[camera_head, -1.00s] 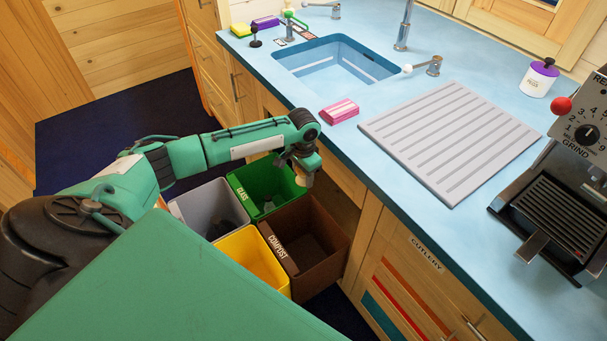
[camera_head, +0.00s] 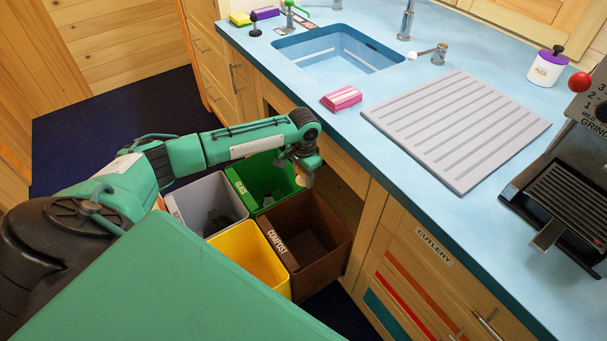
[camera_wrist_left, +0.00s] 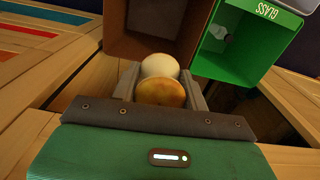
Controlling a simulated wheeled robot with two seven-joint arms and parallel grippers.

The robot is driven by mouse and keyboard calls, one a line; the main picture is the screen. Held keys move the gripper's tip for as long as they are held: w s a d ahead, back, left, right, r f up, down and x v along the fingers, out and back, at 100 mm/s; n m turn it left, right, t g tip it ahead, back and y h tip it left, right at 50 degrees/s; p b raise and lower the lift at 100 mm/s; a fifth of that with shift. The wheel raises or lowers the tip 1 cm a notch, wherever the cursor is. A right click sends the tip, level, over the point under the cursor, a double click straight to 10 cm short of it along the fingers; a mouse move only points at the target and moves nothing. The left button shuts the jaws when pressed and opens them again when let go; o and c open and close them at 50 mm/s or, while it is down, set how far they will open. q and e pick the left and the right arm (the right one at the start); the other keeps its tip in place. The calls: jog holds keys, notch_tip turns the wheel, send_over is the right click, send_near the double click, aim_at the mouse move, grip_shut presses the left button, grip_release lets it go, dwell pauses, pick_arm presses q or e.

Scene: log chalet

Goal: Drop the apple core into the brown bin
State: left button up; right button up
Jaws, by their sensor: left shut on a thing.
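My left gripper (camera_head: 303,172) is shut on the apple core and holds it above the bins, by the rear corner where the green and brown bins meet. The apple core (camera_wrist_left: 162,82) shows between the fingers in the left wrist view, with one pale rounded end and one yellow-orange end. In the head view it is a small pale bit under the gripper. The brown bin (camera_head: 325,268), labelled COMPOST, stands open just right of and below the gripper. Its wall also shows in the wrist view (camera_wrist_left: 115,35), beyond the core. My right gripper is out of view.
A green GLASS bin (camera_head: 240,188) holding a bottle, a grey bin (camera_head: 184,210) with a dark item and a yellow bin (camera_head: 242,240) adjoin the brown one. The blue counter (camera_head: 345,125) edge and wooden cabinets lie close to the right of the gripper.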

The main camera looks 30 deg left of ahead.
pick_arm(q)
jog(key=o, duration=1)
jog(key=shift+o, duration=0.2)
notch_tip(320, 180, up, 14)
jog(key=shift+f, duration=0.1)
